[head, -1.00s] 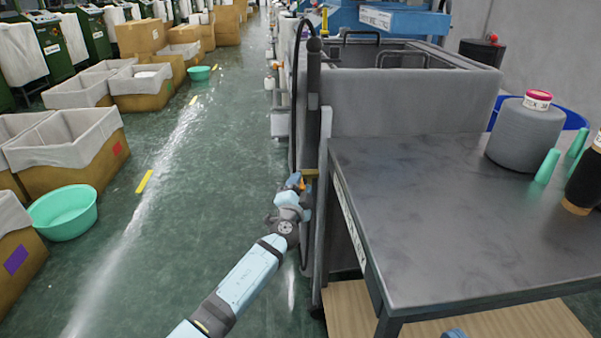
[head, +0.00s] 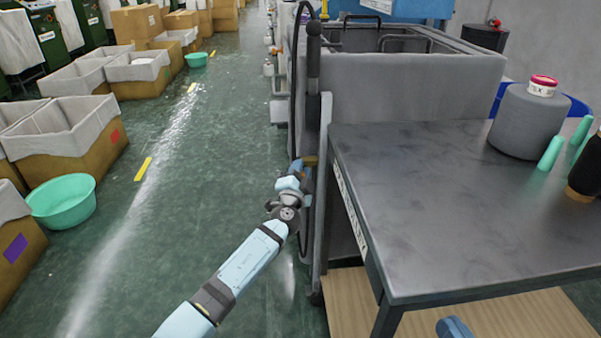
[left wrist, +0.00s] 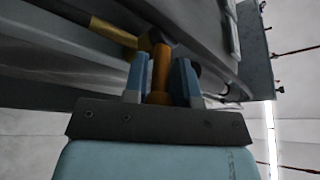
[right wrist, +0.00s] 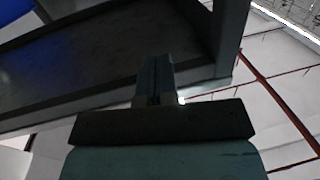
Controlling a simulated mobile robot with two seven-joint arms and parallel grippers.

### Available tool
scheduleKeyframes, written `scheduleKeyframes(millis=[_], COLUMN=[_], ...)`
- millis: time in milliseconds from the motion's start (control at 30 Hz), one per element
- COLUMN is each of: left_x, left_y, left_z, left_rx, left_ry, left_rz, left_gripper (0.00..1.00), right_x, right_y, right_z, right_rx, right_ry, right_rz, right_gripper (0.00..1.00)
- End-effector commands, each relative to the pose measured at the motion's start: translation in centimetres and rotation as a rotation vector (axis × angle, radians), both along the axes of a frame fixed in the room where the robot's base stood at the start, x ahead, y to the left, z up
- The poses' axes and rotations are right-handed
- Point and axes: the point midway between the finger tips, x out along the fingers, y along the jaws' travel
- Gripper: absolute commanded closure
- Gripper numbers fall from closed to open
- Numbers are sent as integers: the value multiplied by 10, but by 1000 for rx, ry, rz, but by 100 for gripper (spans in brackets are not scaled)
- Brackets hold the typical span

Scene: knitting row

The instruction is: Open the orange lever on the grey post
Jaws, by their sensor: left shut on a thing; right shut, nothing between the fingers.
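The orange lever (left wrist: 160,68) shows in the left wrist view, between the two blue fingers of my left gripper (left wrist: 160,85), which is shut on it. It joins a yellow bar with a dark end at its top. In the head view my left gripper (head: 298,168) is at the lever (head: 310,160), low beside the dark grey post (head: 313,75); the fingers partly hide the lever. My right gripper (right wrist: 154,80) is shut and empty in the right wrist view, below a dark panel edge. The right fingers are out of the head view.
A dark grey table (head: 440,200) fills the right, with a grey yarn cone (head: 525,120) on it. A grey bin (head: 410,90) stands behind. The green floor (head: 190,190) left of my arm is open. A mint basin (head: 62,200) and lined boxes (head: 75,140) stand further left.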

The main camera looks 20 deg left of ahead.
Motion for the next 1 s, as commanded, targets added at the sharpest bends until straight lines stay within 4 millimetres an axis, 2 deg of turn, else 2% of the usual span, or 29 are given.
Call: scheduleKeyframes(millis=[67, 167, 300, 700, 1000], left_x=[1, 1, 2, 6, 8], left_y=[1, 2, 2, 3, 4], left_z=[-6, -9, -10, -19, -23], left_rx=[17, 40, 82, 183, 222], left_ry=[-31, -81, -173, -431, -530], left_rz=[0, 0, -2, -1, 0], left_gripper=[100, 100, 100, 100, 100], right_x=[3, 12, 16, 15, 15], right_y=[-2, -7, -10, -10, -10], right_z=[-9, 3, 8, 11, 10], right_rx=[-25, -81, -116, -119, -119], right_ry=[-36, -151, -217, -221, -219], right_rz=[-1, 1, -3, -4, -3], right_gripper=[100, 100, 100, 100, 100])
